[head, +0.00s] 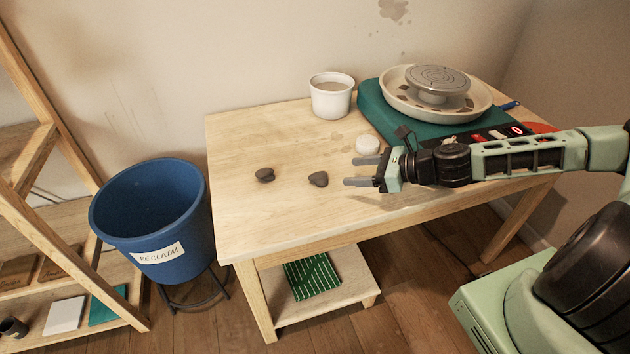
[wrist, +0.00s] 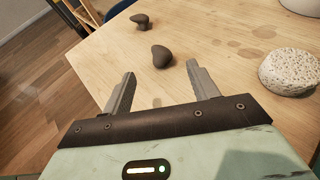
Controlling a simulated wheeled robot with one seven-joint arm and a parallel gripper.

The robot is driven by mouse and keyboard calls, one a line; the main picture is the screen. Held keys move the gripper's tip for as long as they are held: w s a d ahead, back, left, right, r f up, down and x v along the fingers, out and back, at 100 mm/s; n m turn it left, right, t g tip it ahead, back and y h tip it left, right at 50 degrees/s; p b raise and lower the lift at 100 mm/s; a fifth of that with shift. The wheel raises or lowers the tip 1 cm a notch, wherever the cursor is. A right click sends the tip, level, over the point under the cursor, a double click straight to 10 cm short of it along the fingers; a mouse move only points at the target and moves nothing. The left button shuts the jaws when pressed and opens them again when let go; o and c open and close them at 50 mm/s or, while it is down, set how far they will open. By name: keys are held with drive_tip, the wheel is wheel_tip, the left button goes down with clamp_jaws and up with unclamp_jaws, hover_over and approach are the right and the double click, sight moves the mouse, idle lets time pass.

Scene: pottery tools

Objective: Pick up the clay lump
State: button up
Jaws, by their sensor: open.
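Two dark grey-brown lumps lie on the wooden table (head: 235,215). The nearer lump (head: 318,179) is just left of my gripper (head: 352,171) in the head view. The other lump (head: 265,175) lies farther left. In the wrist view the nearer lump (wrist: 162,56) sits beyond my fingertips, roughly between their lines, and the farther lump (wrist: 141,21) is behind it. My gripper (wrist: 160,78) is open and empty. I cannot tell for certain which lump is the clay lump.
A pale porous round piece (wrist: 290,72), also in the head view (head: 367,144), lies beside my gripper. A white tub (head: 331,102) and a pottery wheel (head: 385,122) stand behind. A blue reclaim bin (head: 150,240) stands left of the table. The table's front left is clear.

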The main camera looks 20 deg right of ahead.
sight(320, 175)
drive_tip(key=x, duration=0.7)
drive_tip(key=shift+a+f, duration=0.1)
drive_tip(key=shift+p+x, duration=0.45)
drive_tip(key=shift+x, duration=2.4)
drive_tip(key=shift+s+a, duration=0.1)
drive_tip(key=shift+s, duration=0.05)
drive_tip(key=c, duration=1)
